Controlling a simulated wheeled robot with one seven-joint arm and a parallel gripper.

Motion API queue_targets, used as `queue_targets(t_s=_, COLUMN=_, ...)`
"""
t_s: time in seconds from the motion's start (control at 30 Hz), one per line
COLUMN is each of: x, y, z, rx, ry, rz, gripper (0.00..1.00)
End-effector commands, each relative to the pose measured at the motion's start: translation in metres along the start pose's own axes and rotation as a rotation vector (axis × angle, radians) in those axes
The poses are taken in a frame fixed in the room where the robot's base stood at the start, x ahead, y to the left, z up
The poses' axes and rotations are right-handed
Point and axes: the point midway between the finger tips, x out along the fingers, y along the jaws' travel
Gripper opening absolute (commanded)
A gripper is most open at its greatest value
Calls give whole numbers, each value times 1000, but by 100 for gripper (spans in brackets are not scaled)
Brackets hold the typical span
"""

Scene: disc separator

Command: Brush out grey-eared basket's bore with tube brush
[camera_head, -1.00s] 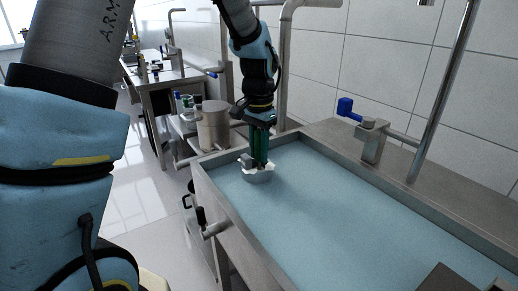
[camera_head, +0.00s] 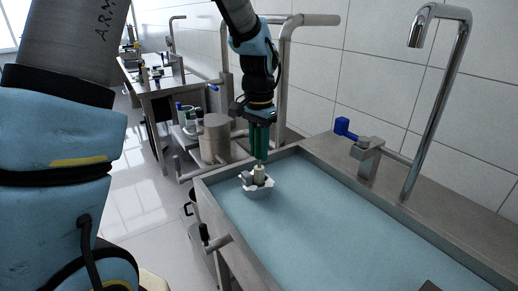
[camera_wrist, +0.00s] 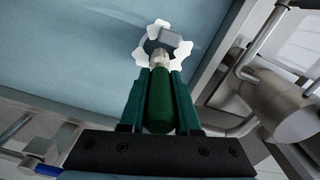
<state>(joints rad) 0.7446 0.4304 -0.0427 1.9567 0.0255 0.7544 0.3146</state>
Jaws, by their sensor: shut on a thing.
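My gripper (camera_head: 259,153) is above the basket, pointing down. Its green fingers are shut on the dark green handle of the tube brush (camera_wrist: 160,105). A pale shank at the handle's end reaches down to the middle of the basket. The bristles are hidden, so I cannot tell how deep they sit in the bore.
The sink's raised steel rim (camera_head: 229,167) runs close by the basket. A tall tap (camera_head: 440,90) and a blue-handled valve (camera_head: 345,128) stand on the right ledge. A steel pot (camera_head: 215,138) stands beyond the left rim. The sink floor to the right is clear.

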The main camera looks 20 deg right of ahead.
Motion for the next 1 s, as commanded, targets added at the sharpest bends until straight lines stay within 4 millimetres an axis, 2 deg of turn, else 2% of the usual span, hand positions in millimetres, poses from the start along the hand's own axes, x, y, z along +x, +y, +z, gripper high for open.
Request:
queue_targets(t_s=0.6, x=-78, y=0, z=0, rx=0, ry=0, rz=0, gripper=0)
queue_targets(t_s=1.0, x=-79, y=0, z=0, rx=0, ry=0, rz=0, gripper=0)
